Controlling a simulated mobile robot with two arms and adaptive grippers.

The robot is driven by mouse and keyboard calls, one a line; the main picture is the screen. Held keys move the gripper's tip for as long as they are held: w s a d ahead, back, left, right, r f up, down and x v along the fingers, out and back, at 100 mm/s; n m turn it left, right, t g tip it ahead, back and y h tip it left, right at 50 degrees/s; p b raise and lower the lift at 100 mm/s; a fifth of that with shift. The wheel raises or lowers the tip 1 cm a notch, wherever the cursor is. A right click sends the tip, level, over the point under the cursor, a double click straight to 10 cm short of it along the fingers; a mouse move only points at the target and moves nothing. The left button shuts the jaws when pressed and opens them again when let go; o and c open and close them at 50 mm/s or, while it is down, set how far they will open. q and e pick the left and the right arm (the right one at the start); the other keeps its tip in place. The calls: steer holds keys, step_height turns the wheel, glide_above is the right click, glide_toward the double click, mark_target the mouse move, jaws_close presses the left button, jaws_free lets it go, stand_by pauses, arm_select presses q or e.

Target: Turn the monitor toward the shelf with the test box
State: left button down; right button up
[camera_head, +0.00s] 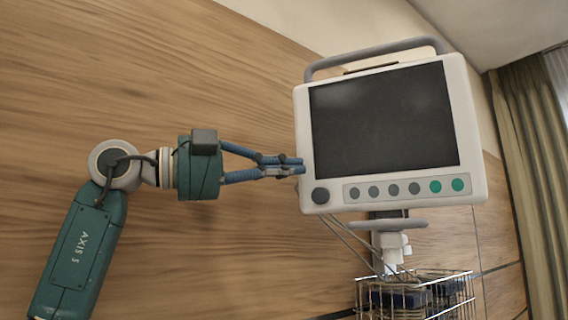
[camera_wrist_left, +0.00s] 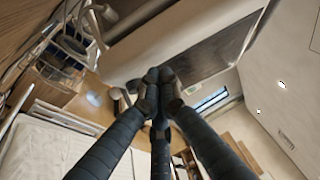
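The monitor (camera_head: 385,120) is a white patient monitor with a dark screen, a grey top handle, a dark knob at lower left and a row of grey and green buttons. It sits on a white and grey mount, its screen facing my head camera. In the left wrist view its pale casing and dark screen (camera_wrist_left: 205,58) fill the upper middle. My left gripper (camera_head: 298,166) has its blue fingers drawn together, tips at the monitor's left edge; I cannot tell whether they touch it. The fingertips also meet in the wrist view (camera_wrist_left: 158,76). My right gripper is not in view. I cannot make out the test box or its shelf.
A wire basket (camera_head: 415,297) with dark items hangs below the monitor, and thin cables run down beside the mount. A wood-panelled wall (camera_head: 230,250) stands behind, with a curtain (camera_head: 525,170) at the right. A white bed surface (camera_wrist_left: 40,150) shows in the wrist view.

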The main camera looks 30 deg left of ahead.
arm_select(q)
steer(key=shift+w+a+f, duration=0.1)
steer(key=shift+w, duration=0.1)
steer(key=shift+w+a+p, duration=0.8)
steer(key=shift+w, duration=0.25)
